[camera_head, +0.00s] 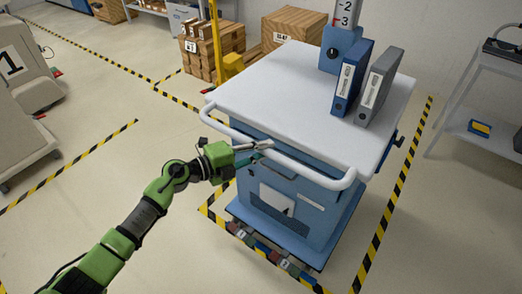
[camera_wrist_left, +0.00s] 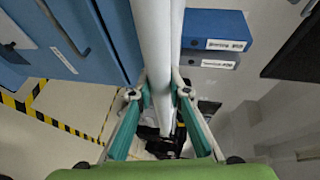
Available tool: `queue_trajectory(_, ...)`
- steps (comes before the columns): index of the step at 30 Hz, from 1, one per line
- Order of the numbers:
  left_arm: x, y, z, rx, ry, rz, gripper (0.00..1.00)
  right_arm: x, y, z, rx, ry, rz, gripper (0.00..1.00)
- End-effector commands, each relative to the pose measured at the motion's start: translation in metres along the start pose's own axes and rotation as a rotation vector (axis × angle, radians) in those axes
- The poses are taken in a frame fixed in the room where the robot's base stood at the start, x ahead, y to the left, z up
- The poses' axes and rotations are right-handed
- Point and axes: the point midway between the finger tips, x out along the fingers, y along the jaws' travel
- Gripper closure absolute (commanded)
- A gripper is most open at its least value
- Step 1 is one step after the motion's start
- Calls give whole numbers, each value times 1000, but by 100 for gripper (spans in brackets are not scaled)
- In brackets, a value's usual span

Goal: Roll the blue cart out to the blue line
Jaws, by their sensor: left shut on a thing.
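The blue cart (camera_head: 325,215) stands at the centre right of the head view, with a pale grey-white top (camera_head: 300,85) and blue sides. A white handle bar (camera_head: 305,172) runs along its near edge. My left gripper (camera_head: 258,150) is shut on this handle bar, near its middle. In the left wrist view the white bar (camera_wrist_left: 153,45) passes between the fingers of my left gripper (camera_wrist_left: 160,95), with the blue cart side (camera_wrist_left: 70,40) to its left. I cannot make out a blue line on the floor. My right gripper is not in view.
A blue binder (camera_head: 351,80) and a grey binder (camera_head: 379,88) stand upright on the cart top. Black-yellow floor tape (camera_head: 388,215) runs along the cart's right. A shelf (camera_head: 480,125) stands at right, boxes on a pallet (camera_head: 215,50) behind.

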Motion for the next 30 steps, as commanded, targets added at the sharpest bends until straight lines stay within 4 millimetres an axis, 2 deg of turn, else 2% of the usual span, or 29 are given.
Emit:
queue_trajectory(4, 0, -2, 1, 1, -4, -5, 100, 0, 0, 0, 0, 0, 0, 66)
queue_trajectory(5, 0, -2, 1, 1, -4, -5, 78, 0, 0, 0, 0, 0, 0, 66)
queue_trajectory(6, 0, -2, 1, 1, -4, -5, 68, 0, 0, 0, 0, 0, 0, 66)
queue_trajectory(7, 0, -2, 1, 1, -3, -4, 66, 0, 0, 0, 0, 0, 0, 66)
queue_trajectory(16, -1, -1, 1, 0, -2, -3, 66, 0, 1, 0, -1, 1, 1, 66)
queue_trajectory(20, -9, 0, 1, 0, -3, -2, 66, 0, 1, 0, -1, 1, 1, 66)
queue_trajectory(23, -24, 0, 1, 2, -3, 0, 66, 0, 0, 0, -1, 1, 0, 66)
queue_trajectory(30, -76, 0, 0, 2, -3, 0, 66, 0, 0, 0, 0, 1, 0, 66)
